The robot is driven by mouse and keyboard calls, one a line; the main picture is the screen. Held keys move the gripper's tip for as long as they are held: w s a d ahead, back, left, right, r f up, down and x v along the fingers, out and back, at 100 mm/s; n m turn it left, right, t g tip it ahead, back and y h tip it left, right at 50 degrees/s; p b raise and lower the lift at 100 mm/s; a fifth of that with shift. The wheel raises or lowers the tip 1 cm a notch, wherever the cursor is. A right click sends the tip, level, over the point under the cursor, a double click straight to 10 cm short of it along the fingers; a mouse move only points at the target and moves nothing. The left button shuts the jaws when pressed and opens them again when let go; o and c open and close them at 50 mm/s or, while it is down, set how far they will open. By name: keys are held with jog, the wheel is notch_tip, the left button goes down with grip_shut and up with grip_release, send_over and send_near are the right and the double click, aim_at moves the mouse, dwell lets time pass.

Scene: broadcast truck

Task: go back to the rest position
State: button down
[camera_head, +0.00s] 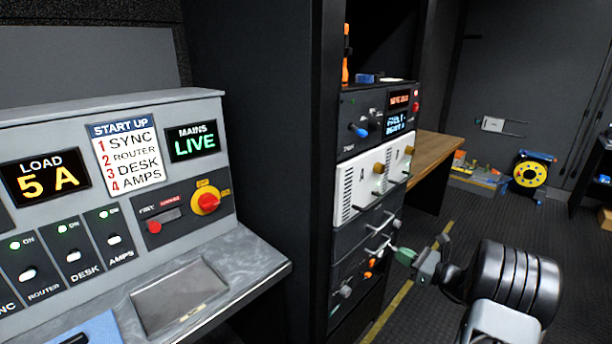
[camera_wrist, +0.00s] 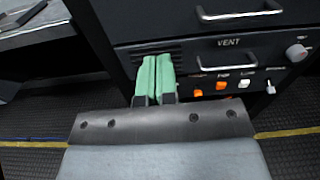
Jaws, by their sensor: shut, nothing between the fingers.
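My gripper (camera_head: 408,255) is at the end of my arm on the right in the head view, in front of the lower part of the equipment rack (camera_head: 325,200). In the wrist view, my gripper (camera_wrist: 155,62) shows two green fingers side by side, shut with nothing between them. The fingertips overlap a dark panel with slots, left of the VENT panel (camera_wrist: 262,62). I cannot tell whether they touch it.
A power console (camera_head: 110,190) fills the left, with LOAD reading 5 A and MAINS reading LIVE. A wooden bench (camera_head: 432,150) stands behind the rack. A yellow cable reel (camera_head: 529,173) stands at the back right. Dark floor (camera_head: 420,312) with a yellow line lies open beside the rack.

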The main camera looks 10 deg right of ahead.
jog(key=s+a+f+n+g, duration=0.3)
jog(key=s+f+g, duration=0.1)
jog(key=f, duration=0.1)
jog(key=s+a+r+n+g+h+p, duration=0.3)
jog(key=s+a+n+g, duration=0.55)
jog(key=n, duration=0.25)
jog(key=s+a+r+n+t+h+p, duration=0.1)
jog(key=s+a+r+n+h+p, duration=0.2)
jog(key=r+n, duration=0.4)
jog(key=s+a+r+n+t+h+p, duration=0.1)
jog(key=s+a+r+n+h+p, duration=0.3)
jog(key=s+r+n, duration=0.3)
notch_tip(320, 180, up, 3)
jog(key=shift+s+a+f+h, duration=0.2)
jog(key=shift+s+a+h, duration=0.1)
jog(key=shift+a+h, duration=0.3)
